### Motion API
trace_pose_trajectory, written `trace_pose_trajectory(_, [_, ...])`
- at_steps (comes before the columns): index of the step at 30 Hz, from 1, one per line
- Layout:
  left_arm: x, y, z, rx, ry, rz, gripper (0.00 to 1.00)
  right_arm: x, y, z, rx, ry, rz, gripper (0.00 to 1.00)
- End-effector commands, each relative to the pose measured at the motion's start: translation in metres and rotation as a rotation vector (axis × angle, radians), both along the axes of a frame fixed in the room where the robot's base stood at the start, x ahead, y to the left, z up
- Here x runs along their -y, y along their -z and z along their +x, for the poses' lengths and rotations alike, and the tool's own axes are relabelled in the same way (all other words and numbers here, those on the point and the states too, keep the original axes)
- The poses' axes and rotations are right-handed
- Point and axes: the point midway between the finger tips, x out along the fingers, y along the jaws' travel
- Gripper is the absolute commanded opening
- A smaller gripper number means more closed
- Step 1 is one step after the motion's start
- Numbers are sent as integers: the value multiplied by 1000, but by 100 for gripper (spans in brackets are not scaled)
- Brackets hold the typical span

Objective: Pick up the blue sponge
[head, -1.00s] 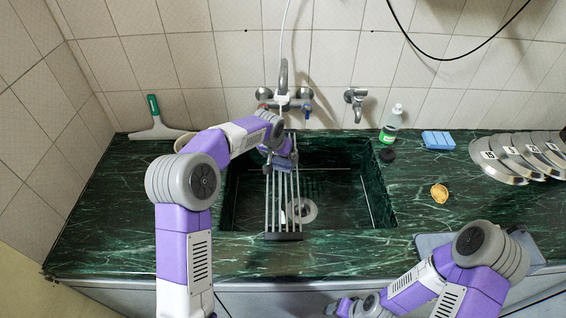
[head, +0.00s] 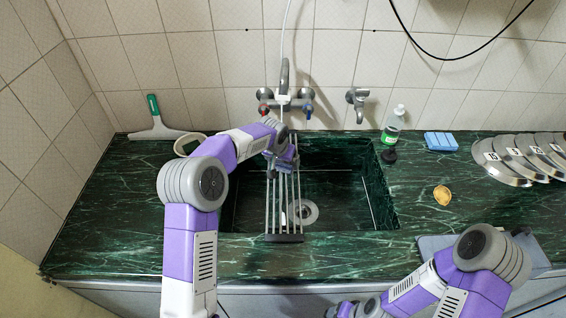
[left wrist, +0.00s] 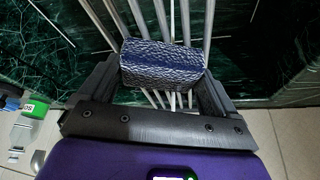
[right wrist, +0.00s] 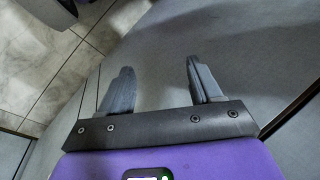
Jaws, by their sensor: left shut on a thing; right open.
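In the left wrist view, a dark blue and white textured sponge (left wrist: 163,62) sits between the two fingers of my left gripper (left wrist: 163,75), which is shut on it. In the head view my left gripper (head: 286,160) is over the metal rack (head: 284,237) that spans the sink; the sponge there is small and mostly hidden by the arm. Rack bars show behind the sponge in the wrist view; I cannot tell whether it touches them. A light blue sponge-like block (head: 440,141) lies on the counter at right. My right gripper (right wrist: 158,85) is open and empty, low before the cabinet front.
The dark green sink (head: 340,200) has a tap (head: 284,85) behind it. A soap bottle (head: 392,125), a yellowish piece (head: 442,195) and several plates (head: 500,162) stand or lie to the right. A squeegee (head: 155,125) and a bowl (head: 188,143) are at left.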

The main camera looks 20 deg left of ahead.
Motion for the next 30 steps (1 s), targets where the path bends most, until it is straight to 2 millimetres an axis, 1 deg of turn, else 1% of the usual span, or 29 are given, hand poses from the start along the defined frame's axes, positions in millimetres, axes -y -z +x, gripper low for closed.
trace_pose_trajectory(5, [1, -6, -3, 0, 1, 1, 57, 0, -4, 0, 0, 0, 0, 64])
trace_pose_trajectory(8, [1, -17, -3, 2, 0, 1, 57, 0, -9, 0, 0, 0, 0, 64])
trace_pose_trajectory(11, [1, -34, -3, 3, -2, -1, 57, 0, -15, 0, 0, 0, 0, 64])
trace_pose_trajectory(17, [1, -79, -3, 5, -1, -1, 57, 0, -30, 0, 0, 0, 0, 64])
trace_pose_trajectory(18, [4, -73, -11, -1, 3, 1, 57, 0, -26, 0, 0, 0, 0, 64])
trace_pose_trajectory(19, [5, -71, -16, -2, 3, 1, 57, 0, -25, 0, 0, 0, 0, 64])
trace_pose_trajectory(23, [11, -71, -38, -1, 3, 1, 56, 0, -23, 0, 0, 0, 0, 64])
trace_pose_trajectory(26, [17, -70, -58, -1, 4, 2, 56, 0, -22, 0, 0, 0, 0, 64])
trace_pose_trajectory(30, [26, -71, -90, 0, 4, 1, 56, 0, -22, 0, 0, 0, 0, 64])
